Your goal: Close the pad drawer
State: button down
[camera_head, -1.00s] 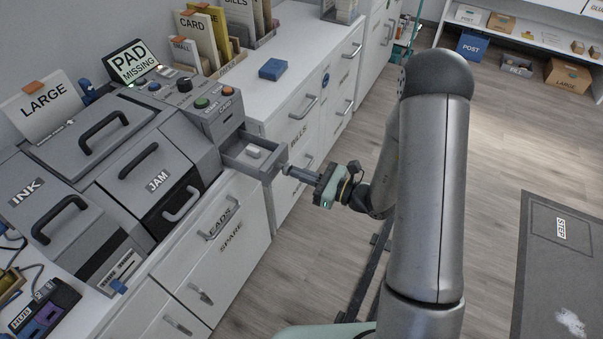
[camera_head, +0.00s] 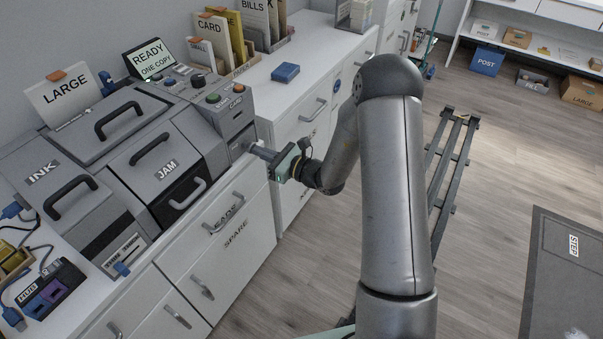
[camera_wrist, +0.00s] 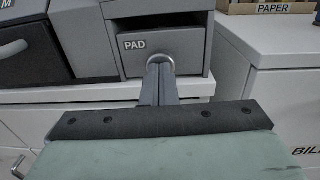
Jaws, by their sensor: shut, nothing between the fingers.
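The pad drawer (camera_wrist: 190,58) is a grey front marked PAD in the wrist view. It sits in the grey machine's housing, with a dark gap above its front. In the head view the drawer front (camera_head: 240,147) sits in or close to the machine's face, partly behind my gripper. My gripper (camera_wrist: 160,66) is shut and empty, its fingertips at the drawer's round metal handle (camera_wrist: 163,64). It also shows in the head view (camera_head: 256,150). The machine's screen (camera_head: 150,60) reads READY ONE COPY.
The JAM cover (camera_head: 165,170) and INK cover (camera_head: 45,175) lie left of the drawer. A blue box (camera_head: 285,72) rests on the white counter behind. White cabinets (camera_head: 225,250) stand below.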

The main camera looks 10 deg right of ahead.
jog(key=shift+w+a+r, duration=0.15)
jog(key=shift+w+r, duration=0.1)
